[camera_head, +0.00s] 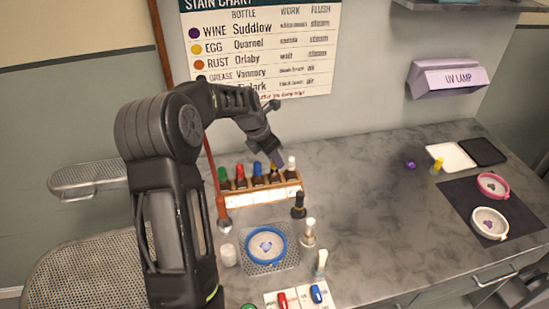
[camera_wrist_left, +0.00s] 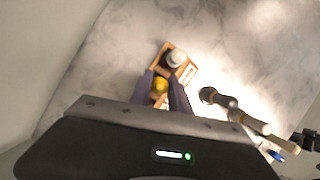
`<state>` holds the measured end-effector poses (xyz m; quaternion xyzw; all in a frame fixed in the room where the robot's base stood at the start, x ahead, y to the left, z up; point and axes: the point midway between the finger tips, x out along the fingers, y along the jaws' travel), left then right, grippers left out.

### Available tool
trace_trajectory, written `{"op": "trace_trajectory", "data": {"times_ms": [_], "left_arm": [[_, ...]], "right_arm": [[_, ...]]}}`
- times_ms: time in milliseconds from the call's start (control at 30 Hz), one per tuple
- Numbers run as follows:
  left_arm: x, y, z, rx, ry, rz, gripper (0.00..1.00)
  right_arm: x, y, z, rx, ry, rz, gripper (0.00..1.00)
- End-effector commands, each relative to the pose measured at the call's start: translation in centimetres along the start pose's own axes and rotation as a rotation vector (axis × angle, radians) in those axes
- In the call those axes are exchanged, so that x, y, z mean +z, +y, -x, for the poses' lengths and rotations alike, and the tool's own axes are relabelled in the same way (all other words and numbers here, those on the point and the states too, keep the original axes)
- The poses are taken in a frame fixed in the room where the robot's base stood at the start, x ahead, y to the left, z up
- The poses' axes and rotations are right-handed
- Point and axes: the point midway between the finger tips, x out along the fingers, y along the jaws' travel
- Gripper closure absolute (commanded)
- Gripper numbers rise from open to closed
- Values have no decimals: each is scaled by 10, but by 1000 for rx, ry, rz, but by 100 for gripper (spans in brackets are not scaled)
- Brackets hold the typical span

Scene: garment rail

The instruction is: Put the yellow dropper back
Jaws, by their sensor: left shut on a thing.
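My left gripper (camera_head: 277,157) reaches down over the fourth place of the wooden bottle rack (camera_head: 262,197). Its fingers (camera_wrist_left: 164,92) are shut on the yellow dropper, whose yellow top (camera_wrist_left: 159,86) shows between them in the left wrist view. In the head view the fingers mostly hide it, with a dark bottle (camera_head: 275,176) directly below. I cannot tell how deep the dropper sits in that bottle. My right gripper cannot be made out clearly; a dark shape (camera_head: 522,290) at the lower right may be part of it.
Green (camera_head: 224,175), red (camera_head: 240,174), blue (camera_head: 257,172) and white (camera_head: 291,165) topped bottles flank that place. A dark bottle (camera_head: 298,206) and a blue-rimmed dish (camera_head: 266,246) stand in front. A small yellow item (camera_head: 438,164) stands far right. The middle right counter is clear.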

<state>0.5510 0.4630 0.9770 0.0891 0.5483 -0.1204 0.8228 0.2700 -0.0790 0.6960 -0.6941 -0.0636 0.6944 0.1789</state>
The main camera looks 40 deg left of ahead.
Motion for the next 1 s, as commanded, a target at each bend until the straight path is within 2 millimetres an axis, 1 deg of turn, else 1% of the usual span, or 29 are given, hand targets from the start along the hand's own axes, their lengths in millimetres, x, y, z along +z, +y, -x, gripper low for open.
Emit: {"op": "trace_trajectory", "data": {"times_ms": [400, 833, 867, 1000], "left_arm": [[-4, -1, -10, -1, 1, -1, 100], [-5, 0, -12, 0, 0, 0, 100], [-5, 0, -12, 0, 0, 0, 77], [-5, 0, -12, 0, 0, 0, 65]], "right_arm": [[0, 2, -4, 0, 0, 0, 64], [0, 2, -6, 0, 0, 0, 64], [0, 2, -6, 0, 0, 0, 64], [0, 2, -6, 0, 0, 0, 64]]}}
